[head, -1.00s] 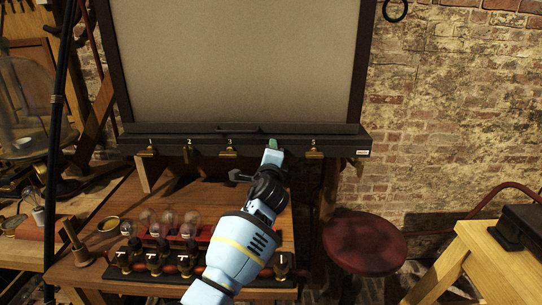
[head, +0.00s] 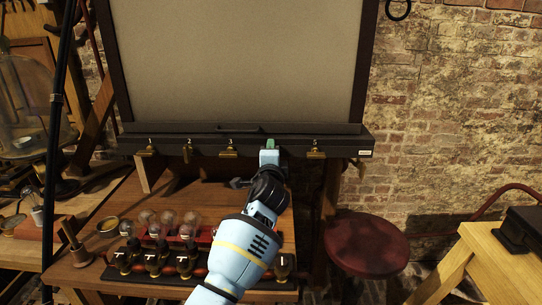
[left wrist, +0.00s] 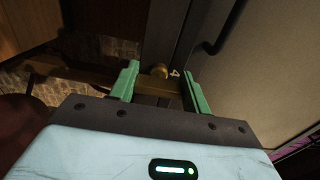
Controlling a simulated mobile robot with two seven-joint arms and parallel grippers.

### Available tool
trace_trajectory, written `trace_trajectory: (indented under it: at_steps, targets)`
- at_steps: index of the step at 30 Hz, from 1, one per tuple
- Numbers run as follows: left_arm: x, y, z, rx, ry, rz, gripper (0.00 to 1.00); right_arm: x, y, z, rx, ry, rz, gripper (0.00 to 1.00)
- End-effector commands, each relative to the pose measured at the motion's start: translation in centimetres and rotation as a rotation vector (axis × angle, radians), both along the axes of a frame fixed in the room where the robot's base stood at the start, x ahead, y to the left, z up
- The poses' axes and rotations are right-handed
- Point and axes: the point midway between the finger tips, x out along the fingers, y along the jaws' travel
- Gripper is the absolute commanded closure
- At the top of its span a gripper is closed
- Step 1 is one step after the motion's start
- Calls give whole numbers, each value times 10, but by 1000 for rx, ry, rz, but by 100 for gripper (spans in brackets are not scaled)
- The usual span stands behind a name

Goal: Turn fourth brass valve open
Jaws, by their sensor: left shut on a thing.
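A row of brass valves runs along the dark ledge below the big pale panel. The first (head: 147,150), second (head: 187,152), third (head: 228,152) and fifth (head: 315,153) show in the head view, their handles hanging down. My left gripper (head: 270,144) covers the fourth there. In the left wrist view the fourth brass valve (left wrist: 159,71), beside a white "4", lies between the green fingers of my left gripper (left wrist: 162,77). The gripper is shut on it, though finger contact is hard to make out. My right gripper is not in view.
Below the dark ledge (head: 120,142) is a wooden desk (head: 115,205) with glass jars (head: 168,220) and a black rack of several brass-topped fittings (head: 180,262). A red round stool (head: 365,242) stands right of my arm. A wooden table (head: 490,258) is at far right.

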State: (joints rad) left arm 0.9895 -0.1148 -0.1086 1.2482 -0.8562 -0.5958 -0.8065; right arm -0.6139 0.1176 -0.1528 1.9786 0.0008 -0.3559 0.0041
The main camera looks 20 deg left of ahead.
Motion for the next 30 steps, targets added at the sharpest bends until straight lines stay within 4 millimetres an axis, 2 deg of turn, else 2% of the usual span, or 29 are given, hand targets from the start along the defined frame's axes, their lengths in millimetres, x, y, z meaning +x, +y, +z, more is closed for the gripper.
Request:
trace_trajectory:
  at_steps: [1,2,7,15,19,30]
  targets:
    - [0,0,0,-4,0,0,76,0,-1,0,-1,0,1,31]
    - [0,0,0,-4,0,0,51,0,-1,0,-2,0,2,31]
    - [0,0,0,-2,0,0,31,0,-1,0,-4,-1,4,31]
    - [-1,0,0,-1,1,0,31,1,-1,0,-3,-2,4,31]
    - [-7,-2,0,0,0,-1,31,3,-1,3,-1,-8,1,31]
    - [-55,-16,2,-2,-3,-1,31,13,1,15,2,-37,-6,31]
